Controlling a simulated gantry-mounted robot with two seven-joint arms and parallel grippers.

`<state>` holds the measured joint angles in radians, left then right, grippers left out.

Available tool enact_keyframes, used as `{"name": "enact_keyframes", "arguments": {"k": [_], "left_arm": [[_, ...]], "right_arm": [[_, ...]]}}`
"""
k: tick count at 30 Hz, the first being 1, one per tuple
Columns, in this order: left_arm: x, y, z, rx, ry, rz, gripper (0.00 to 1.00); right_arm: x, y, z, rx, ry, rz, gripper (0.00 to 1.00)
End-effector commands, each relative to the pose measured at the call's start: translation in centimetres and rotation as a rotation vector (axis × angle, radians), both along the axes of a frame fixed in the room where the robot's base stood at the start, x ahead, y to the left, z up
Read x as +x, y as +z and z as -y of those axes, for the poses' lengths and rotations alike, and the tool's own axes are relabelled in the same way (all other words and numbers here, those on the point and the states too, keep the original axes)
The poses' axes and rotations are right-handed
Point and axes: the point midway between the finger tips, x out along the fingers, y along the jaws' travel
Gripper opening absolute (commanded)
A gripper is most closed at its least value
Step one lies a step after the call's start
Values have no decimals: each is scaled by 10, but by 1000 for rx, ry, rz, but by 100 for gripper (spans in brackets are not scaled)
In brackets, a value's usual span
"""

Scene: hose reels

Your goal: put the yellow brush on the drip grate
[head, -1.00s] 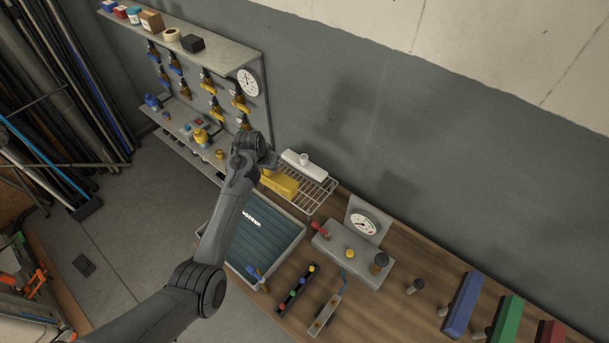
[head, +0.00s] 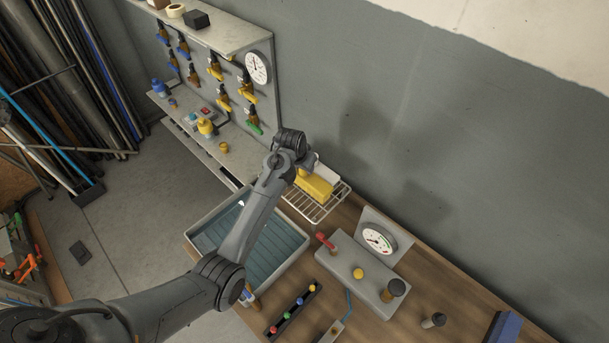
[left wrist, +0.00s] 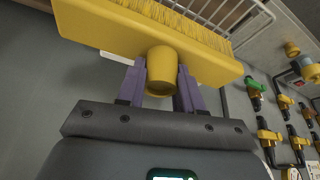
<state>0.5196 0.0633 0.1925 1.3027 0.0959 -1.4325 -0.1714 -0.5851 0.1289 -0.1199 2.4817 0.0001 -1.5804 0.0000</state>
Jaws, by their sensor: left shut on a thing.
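The yellow brush (head: 315,187) is at the drip grate (head: 322,208), over its upper part in the head view. The left wrist view shows the brush (left wrist: 150,30) with its bristles facing the wire grate (left wrist: 235,15). My left gripper (left wrist: 160,78) is shut on the brush's round yellow handle. In the head view my wrist hides the fingers and part of the brush. I cannot tell whether the bristles touch the grate's wires. My right gripper is not in view.
A white block (head: 327,172) is at the grate's back, partly hidden by the brush. A grey tray with a ribbed teal bottom (head: 290,240) lies in front. A grey gauge box (head: 365,272) stands to the right. A pegboard with valves (head: 215,75) rises at back left.

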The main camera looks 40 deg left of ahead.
Motion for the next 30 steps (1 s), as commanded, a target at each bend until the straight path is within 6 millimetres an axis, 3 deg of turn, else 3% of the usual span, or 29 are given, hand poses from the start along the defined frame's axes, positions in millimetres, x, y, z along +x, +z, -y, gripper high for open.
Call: {"name": "enact_keyframes", "arguments": {"k": [15,28,29,30], "left_arm": [[1,-46,0,-1,0,2,0],[0,-51,0,0,0,2,0],[0,-52,0,0,0,0,39],[0,-51,0,0,0,0,45]], "right_arm": [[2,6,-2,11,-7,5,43],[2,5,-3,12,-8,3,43],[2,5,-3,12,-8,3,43],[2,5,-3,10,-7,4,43]]}}
